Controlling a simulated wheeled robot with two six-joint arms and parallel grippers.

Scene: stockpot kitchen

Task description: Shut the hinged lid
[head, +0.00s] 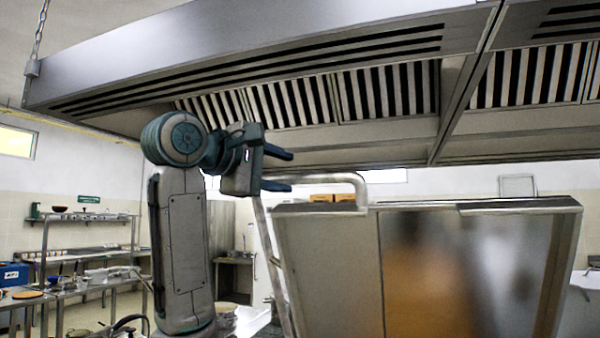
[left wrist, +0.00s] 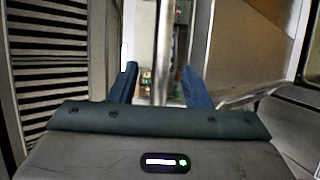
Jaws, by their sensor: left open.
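The lid (head: 330,265) is a large metal panel, raised at the lower right of the head view. Its face is partly grey and partly a brownish reflection. A bent metal tube (head: 345,179) rises at its upper left corner and looks like a handle. My left gripper (head: 291,171) is open and empty, just above and left of the lid's upper left corner, with fingers pointing right. In the left wrist view the open fingers (left wrist: 158,85) have a pale bar between them, seemingly further off. Contact is not visible. The lid's hinge is hidden, and my right gripper is out of view.
A big steel extractor hood (head: 300,50) with dark slats hangs close above my left gripper. Work tables (head: 85,288) with pans and shelves stand at the far left. A blue box (head: 13,274) sits at the left edge.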

